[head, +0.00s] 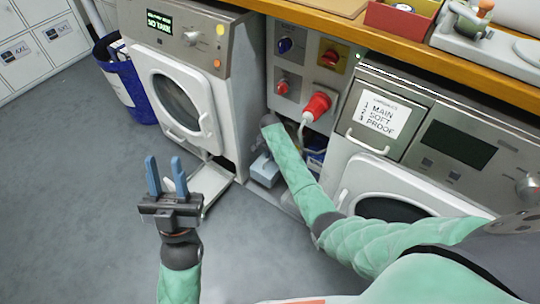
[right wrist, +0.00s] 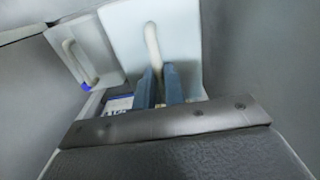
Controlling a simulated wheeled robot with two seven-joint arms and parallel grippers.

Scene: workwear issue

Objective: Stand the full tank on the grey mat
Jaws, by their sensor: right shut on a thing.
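In the right wrist view my right gripper (right wrist: 158,78) is shut on the pale handle of a light blue-white tank (right wrist: 187,45). A second pale tank (right wrist: 98,42) with a handle and a small blue cap is beside it on the left. I cannot tell how full either is. In the head view my right arm reaches into the gap between the two machines, and its gripper is hidden; a light blue box-like tank (head: 265,171) shows low in that gap. My left gripper (head: 167,175) is open and empty above the floor. I cannot clearly make out the grey mat.
A white front-loading machine (head: 180,70) stands left of the gap, with a lowered flap (head: 212,182) at its base. Another machine (head: 430,140) stands right. A red plug (head: 317,105) and cable hang above the gap. A blue bin (head: 126,85) stands far left; the left floor is clear.

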